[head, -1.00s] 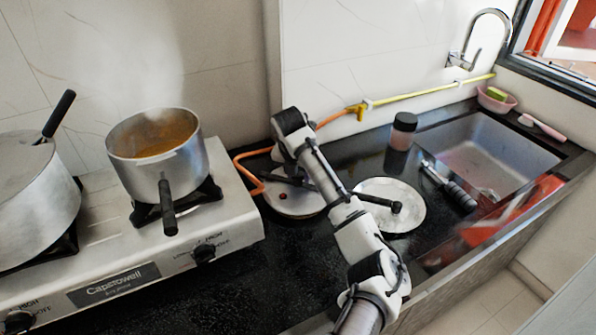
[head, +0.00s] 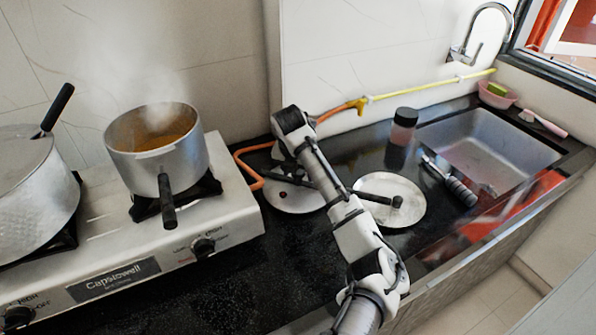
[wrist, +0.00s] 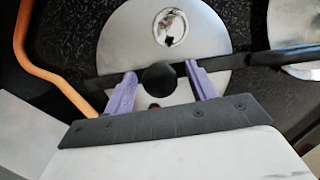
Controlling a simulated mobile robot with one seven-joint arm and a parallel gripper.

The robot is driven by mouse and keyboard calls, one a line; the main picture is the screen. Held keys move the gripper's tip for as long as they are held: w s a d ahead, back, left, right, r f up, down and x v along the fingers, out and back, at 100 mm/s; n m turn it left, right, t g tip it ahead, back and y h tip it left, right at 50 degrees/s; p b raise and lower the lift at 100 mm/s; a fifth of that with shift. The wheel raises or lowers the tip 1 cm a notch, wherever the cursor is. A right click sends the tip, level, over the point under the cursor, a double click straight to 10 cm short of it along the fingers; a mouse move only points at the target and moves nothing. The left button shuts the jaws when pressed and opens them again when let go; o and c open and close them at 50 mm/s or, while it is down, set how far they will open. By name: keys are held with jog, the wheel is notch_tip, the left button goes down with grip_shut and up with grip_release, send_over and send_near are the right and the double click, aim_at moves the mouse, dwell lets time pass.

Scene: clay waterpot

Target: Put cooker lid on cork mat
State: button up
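The cooker lid (head: 297,203) is a round grey metal disc on the black counter, partly hidden by my arm. My gripper (wrist: 160,70) has two purple fingers, one on each side of the knob with gaps between. It is open and close over the lid. I cannot identify a cork-coloured mat in these views.
A pale round disc (head: 408,212) lies just right of the cooker lid. The stove (head: 226,224) with a steaming pot (head: 160,158) is at left. An orange hose (head: 250,172) runs behind the lid. A jar (head: 403,127) and the sink (head: 490,150) are at right.

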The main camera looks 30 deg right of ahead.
jog(key=b+v, duration=0.1)
jog(key=v, duration=1.2)
jog(key=shift+w+d+r, duration=0.1)
jog(key=shift+w, duration=0.05)
